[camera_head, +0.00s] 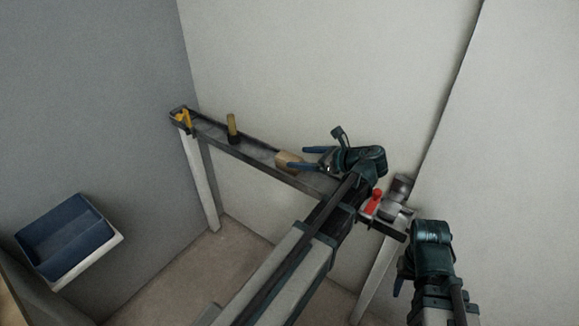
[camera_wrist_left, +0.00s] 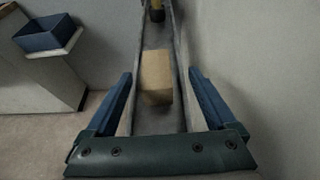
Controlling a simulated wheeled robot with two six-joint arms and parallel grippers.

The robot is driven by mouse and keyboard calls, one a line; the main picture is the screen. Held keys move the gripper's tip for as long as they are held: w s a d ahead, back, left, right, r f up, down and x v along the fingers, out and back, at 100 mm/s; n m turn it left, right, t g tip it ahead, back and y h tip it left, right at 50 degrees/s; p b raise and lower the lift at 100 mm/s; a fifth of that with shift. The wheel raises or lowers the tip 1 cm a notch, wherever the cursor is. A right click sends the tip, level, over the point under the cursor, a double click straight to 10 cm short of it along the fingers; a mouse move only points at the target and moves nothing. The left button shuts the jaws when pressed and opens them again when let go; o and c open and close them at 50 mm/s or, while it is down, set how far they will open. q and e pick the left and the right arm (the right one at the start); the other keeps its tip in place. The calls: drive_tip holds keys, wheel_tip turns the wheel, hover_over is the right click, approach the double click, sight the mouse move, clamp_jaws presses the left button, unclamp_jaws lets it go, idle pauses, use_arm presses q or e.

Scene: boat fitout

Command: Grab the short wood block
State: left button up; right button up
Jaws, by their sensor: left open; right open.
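The short wood block (camera_head: 287,160) is a small tan block resting on the narrow grey shelf along the wall. In the left wrist view the block (camera_wrist_left: 156,72) lies straight ahead, in line with the gap between the fingers. My left gripper (camera_head: 303,157) is open and empty, its blue fingers pointing at the block from the right, close to it. In the wrist view the fingers (camera_wrist_left: 160,80) flank the shelf; whether they overlap the block is hard to tell. My right gripper (camera_head: 400,283) is at the lower right, away from the block; its fingers are mostly hidden.
A yellow-brown upright piece (camera_head: 232,130) and a yellow tool (camera_head: 185,120) stand farther left on the shelf (camera_head: 212,132). A red item (camera_head: 373,201) and a grey metal piece (camera_head: 400,190) sit at its right end. A blue bin (camera_head: 62,235) is at far left.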

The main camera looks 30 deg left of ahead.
sight(293, 158)
use_arm(q)
drive_tip(key=shift+a+f, duration=0.1)
drive_tip(key=shift+a, duration=0.2)
drive_tip(key=shift+s+a+f+b, duration=0.1)
drive_tip(key=shift+a+f+b, duration=0.25)
drive_tip(key=shift+a+b, duration=0.1)
drive_tip(key=b+x, duration=0.1)
drive_tip(key=x, duration=0.2)
drive_tip(key=shift+s+a+f+b, duration=0.15)
drive_tip(key=shift+s+f+b, duration=0.05)
drive_tip(key=shift+f+b, duration=0.1)
drive_tip(key=shift+a, duration=0.3)
clamp_jaws()
drive_tip(key=shift+r, duration=0.15)
